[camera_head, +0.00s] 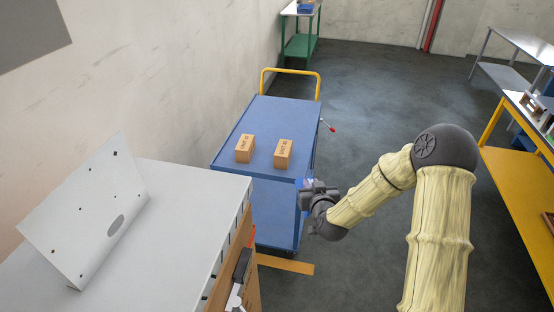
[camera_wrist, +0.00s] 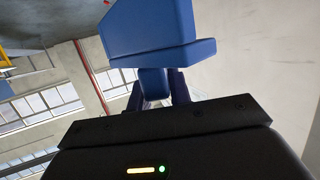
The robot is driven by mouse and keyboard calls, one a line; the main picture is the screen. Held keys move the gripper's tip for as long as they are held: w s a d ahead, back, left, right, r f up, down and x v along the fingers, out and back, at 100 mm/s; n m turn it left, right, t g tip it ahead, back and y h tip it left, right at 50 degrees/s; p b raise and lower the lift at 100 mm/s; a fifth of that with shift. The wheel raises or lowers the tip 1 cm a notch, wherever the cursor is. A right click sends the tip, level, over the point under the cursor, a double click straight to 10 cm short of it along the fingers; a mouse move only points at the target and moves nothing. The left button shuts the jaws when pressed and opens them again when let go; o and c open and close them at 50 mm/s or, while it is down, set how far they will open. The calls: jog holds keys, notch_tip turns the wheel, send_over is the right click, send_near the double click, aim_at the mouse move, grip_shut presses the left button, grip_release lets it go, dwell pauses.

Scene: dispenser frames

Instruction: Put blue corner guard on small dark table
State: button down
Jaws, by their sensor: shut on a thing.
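My gripper (camera_head: 308,192) is at the right side of the blue cart, with the arm reaching in from the right. In the wrist view its dark fingers (camera_wrist: 156,88) are shut on a blue piece, the corner guard (camera_wrist: 152,32), which has two angled flat faces and a narrower part between the fingers. In the head view only a sliver of blue shows at the gripper, and it is hard to tell from the cart behind. I cannot make out a small dark table in either view.
The blue cart (camera_head: 268,112) carries two cardboard boxes (camera_head: 245,149) (camera_head: 283,154). A grey-topped cabinet (camera_head: 190,190) with a white perforated panel (camera_head: 88,212) stands at left. A green table (camera_head: 299,46) is at the back, a yellow-framed bench (camera_head: 520,180) at right. Dark floor (camera_head: 390,85) lies open between.

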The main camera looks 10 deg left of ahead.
jog(key=s+d+f+m+h, duration=0.1)
jog(key=s+d+f+h, duration=0.1)
jog(key=s+d+f, duration=0.2)
jog(key=s+d+f+m+h, duration=0.1)
jog(key=s+d+f, duration=0.3)
jog(key=d+f, duration=0.6)
jog(key=shift+d+m+t+h, duration=0.3)
jog(key=shift+d+m+h, duration=0.1)
jog(key=shift+d+h, duration=0.15)
